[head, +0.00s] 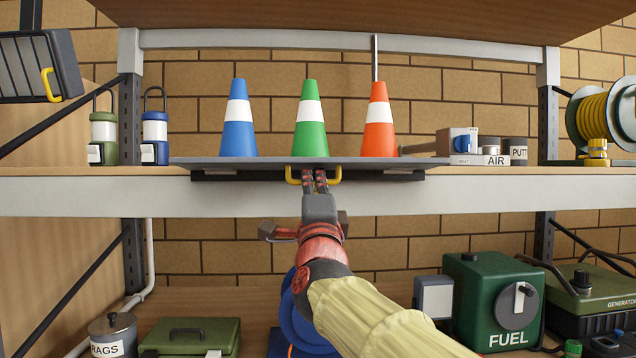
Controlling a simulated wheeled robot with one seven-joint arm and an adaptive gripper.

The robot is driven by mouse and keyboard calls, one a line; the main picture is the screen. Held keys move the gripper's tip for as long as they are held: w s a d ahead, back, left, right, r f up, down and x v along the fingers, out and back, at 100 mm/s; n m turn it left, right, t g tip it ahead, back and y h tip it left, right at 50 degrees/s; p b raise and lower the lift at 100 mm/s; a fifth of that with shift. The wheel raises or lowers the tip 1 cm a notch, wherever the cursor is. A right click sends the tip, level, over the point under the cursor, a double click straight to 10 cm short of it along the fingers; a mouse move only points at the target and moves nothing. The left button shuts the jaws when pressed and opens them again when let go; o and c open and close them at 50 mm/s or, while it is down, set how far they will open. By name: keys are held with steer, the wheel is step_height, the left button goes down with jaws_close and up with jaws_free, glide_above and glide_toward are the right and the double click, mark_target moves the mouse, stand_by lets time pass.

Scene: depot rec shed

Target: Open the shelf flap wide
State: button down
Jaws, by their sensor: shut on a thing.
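The shelf flap (240,161) is a wide, thin dark grey panel in the head view, seen nearly edge-on at the level of the middle shelf. Its yellow handle (292,176) is at the middle of its front edge. My gripper (315,180) is at the handle from below and in front, shut on it. The fingers hide the middle of the handle. Most of the flap's face is hidden by the flat viewing angle.
Blue (237,130), green (310,130) and orange (379,130) cones stand just above the flap's edge; I cannot tell whether on or behind it. Lanterns (154,130) stand left, small tins (514,150) right. A green fuel box (475,290) sits on the lower shelf.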

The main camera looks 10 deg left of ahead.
steer(key=shift+s, duration=0.15)
steer(key=c, duration=2.3)
jaws_free()
steer(key=shift+r, duration=0.1)
steer(key=v, duration=1.2)
